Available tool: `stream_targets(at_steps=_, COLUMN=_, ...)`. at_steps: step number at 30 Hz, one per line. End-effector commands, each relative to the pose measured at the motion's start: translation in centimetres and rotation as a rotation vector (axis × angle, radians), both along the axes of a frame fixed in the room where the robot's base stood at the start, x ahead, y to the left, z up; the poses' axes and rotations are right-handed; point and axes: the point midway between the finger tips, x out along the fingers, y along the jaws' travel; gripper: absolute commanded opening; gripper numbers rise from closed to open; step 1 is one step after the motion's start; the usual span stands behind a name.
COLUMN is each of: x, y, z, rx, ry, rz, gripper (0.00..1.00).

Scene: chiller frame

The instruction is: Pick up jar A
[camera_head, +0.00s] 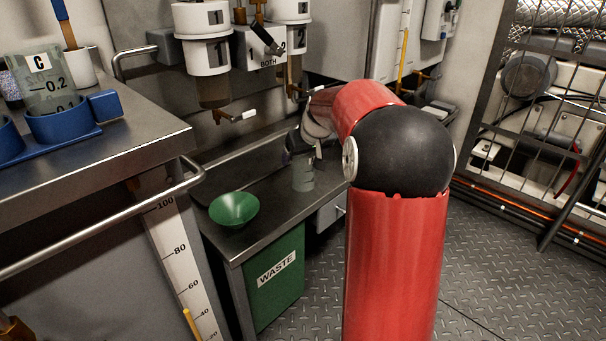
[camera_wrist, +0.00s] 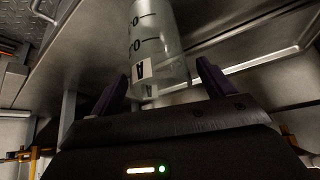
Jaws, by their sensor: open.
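Jar A (camera_wrist: 158,40) is a clear jar with dark scale marks and a label "A". In the wrist view it is at top centre, its labelled end between my fingers. In the head view it stands on the metal counter (camera_head: 275,200) as a small grey-green jar (camera_head: 303,178), its upper part hidden by my gripper. My gripper (camera_wrist: 160,80) is open, with one dark finger on each side of the jar. I see gaps beside the jar; I cannot tell whether either finger touches it. In the head view my gripper (camera_head: 301,148) is mostly hidden behind my arm.
White dispensers (camera_head: 207,56) with taps hang behind the counter. Jar C (camera_head: 45,80) stands in a blue holder (camera_head: 64,125) on the higher bench at left.

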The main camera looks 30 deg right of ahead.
Motion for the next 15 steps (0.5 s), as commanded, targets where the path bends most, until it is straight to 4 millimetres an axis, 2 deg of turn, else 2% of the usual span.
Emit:
stream_targets(at_steps=1, x=0.4, y=0.0, z=-1.1, rx=0.002, ry=0.003, rz=0.001, gripper=0.81)
stream_targets(at_steps=4, x=1.1, y=0.0, z=-2.1, rx=0.002, ry=0.003, rz=0.000, gripper=0.81)
stream_targets(at_steps=11, x=1.4, y=0.0, z=-2.3, rx=0.000, ry=0.000, rz=-0.001, gripper=0.81)
stream_targets(at_steps=12, x=1.4, y=0.0, z=-2.3, rx=0.000, ry=0.000, rz=-0.001, gripper=0.80)
stream_targets(at_steps=15, x=1.4, y=0.0, z=-2.3, rx=0.000, ry=0.000, rz=-0.001, gripper=0.67)
